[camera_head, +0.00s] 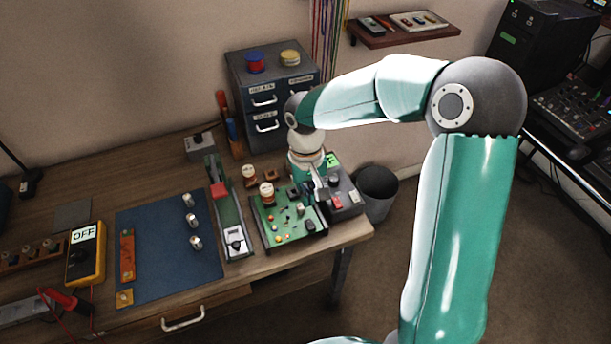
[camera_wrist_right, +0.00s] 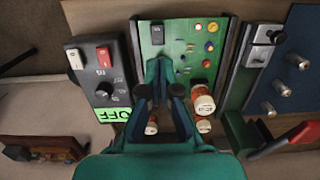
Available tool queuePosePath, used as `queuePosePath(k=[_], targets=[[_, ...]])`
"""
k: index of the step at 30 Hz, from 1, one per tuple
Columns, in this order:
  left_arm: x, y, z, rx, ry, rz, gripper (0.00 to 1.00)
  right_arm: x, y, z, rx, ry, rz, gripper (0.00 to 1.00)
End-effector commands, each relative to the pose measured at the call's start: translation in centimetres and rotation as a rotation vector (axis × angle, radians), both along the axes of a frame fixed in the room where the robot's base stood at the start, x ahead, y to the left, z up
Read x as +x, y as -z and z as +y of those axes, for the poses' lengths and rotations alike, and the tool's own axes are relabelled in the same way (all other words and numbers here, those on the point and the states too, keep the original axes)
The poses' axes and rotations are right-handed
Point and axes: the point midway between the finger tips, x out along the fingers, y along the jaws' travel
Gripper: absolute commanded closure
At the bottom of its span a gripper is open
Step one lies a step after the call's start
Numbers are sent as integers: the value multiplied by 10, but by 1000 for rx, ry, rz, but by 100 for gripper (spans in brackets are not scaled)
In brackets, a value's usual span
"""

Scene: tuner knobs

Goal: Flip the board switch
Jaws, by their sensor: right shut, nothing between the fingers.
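The green circuit board (camera_head: 286,233) lies near the right end of the bench, with small coloured parts on it. Its dark board switch (camera_head: 311,226) is at the near right corner; the switch also shows in the right wrist view (camera_wrist_right: 157,35). I cannot tell which way it is set. My right gripper (camera_head: 322,195) is shut and empty, above the right side of the board. In the right wrist view its closed fingers (camera_wrist_right: 160,68) point toward the switch, and look apart from it. My left gripper is not in view.
A grey box (camera_head: 351,207) with a knob, red and white switches and a green OFF display stands right of the board. Small labelled jars (camera_head: 267,194) stand behind it. A red-handled tool (camera_head: 218,190) is to its left. A blue mat (camera_head: 160,265) holds metal knobs.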

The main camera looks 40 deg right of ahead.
Motion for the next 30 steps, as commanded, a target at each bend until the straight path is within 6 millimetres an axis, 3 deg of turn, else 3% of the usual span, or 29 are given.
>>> queuePosePath(k=[3, 10, 30], targets=[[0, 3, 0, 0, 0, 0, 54, 3, -24, 0, 0, -1, -7, 100], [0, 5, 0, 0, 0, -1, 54, 4, -52, -1, -1, -1, -5, 100], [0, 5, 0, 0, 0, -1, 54, 5, -57, 0, -1, -5, -4, 100]])
